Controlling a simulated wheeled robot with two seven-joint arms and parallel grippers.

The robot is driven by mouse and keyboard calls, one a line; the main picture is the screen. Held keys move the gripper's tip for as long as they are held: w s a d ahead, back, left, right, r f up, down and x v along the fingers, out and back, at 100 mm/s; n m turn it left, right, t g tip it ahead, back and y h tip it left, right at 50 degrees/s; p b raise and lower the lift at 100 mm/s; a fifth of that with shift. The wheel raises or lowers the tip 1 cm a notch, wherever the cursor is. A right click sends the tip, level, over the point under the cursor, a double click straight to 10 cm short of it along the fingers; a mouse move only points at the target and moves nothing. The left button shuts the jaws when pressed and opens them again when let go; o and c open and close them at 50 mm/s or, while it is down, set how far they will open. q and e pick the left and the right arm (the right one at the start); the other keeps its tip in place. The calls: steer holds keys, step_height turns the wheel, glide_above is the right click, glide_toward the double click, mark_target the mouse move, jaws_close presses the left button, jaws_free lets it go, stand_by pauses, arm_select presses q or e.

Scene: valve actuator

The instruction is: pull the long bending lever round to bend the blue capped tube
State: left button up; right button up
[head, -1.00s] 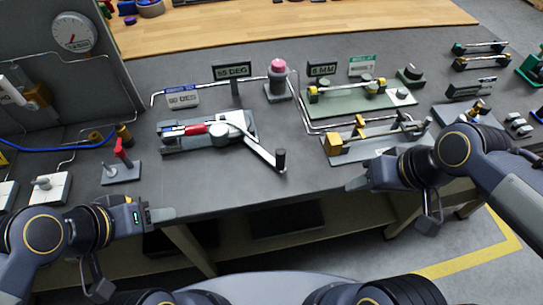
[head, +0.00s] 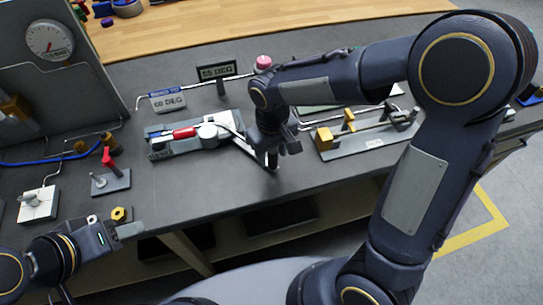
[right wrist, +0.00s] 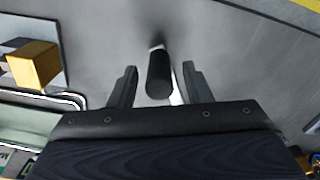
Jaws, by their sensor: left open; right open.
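The tube bender (head: 195,145) sits on the grey bench, with a red grip (head: 184,132) and a blue-ended tube (head: 156,133) at its left. Its long pale lever (head: 243,146) reaches right and toward the front edge. My right gripper (head: 271,160) is over the lever's free end and hides most of its upright black handle. In the right wrist view, the black handle (right wrist: 159,74) stands between the two open fingers, with gaps visible on both sides. My left gripper (head: 128,230) is open and empty near the bench's front left edge.
A blue-topped sign (head: 168,101) and a black degree display (head: 217,72) stand behind the bender. A fixture with yellow blocks (head: 350,132) lies to the right. A red-handled valve (head: 110,165) stands to the left. Bare bench lies in front of the bender.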

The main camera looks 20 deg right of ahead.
steer(key=shift+f, duration=1.15)
steer(key=shift+c, duration=0.3)
jaws_close()
